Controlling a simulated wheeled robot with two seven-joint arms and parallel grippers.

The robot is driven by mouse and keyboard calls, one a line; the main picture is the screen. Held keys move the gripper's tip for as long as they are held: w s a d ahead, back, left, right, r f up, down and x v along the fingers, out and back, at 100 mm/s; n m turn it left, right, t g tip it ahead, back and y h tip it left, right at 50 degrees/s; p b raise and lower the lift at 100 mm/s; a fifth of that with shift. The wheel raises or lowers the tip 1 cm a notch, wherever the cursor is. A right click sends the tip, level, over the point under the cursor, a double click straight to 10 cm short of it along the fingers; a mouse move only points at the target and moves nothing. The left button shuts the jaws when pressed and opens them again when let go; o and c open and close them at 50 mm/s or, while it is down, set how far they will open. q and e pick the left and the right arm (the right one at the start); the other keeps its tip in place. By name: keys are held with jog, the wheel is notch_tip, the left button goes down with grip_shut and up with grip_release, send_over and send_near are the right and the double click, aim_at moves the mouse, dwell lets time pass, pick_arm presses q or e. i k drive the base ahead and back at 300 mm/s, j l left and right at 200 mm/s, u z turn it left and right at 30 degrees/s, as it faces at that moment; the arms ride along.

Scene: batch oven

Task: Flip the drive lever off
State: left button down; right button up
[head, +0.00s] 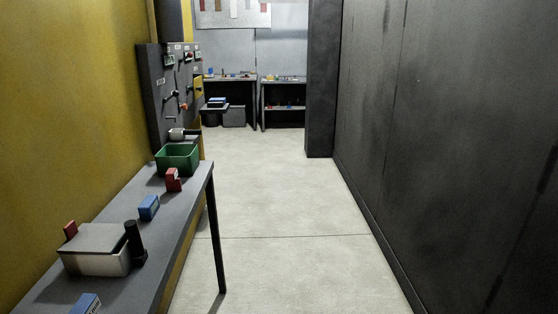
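A grey control panel (157,97) stands at the upper left, beyond the table, against the yellow wall. It carries several levers, knobs and small labels. One dark lever (171,94) sticks out near its middle, with an orange-red part (184,106) close by. The panel is far off and seen at an angle, so I cannot tell which control is the drive lever or how it is set. Neither of my grippers shows in the head view.
A grey table (180,215) runs along the left wall, holding a green bin (178,157), a light box (95,250), and red and blue blocks. A dark wall (440,130) bounds the right. The floor (275,220) between is clear. Workbenches (283,83) stand at the back.

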aim_at(189, 55)
jog(key=i, duration=2.25)
jog(key=i+l+u, duration=0.1)
jog(key=i+u, duration=0.3)
jog(key=i, duration=0.15)
jog(key=i+l+u, duration=0.35)
jog(key=i, duration=0.2)
jog(key=i+l+u, duration=0.4)
jog(key=i, duration=0.15)
jog(key=i+l+u, duration=0.35)
jog(key=l, duration=0.2)
jog(key=i, duration=0.05)
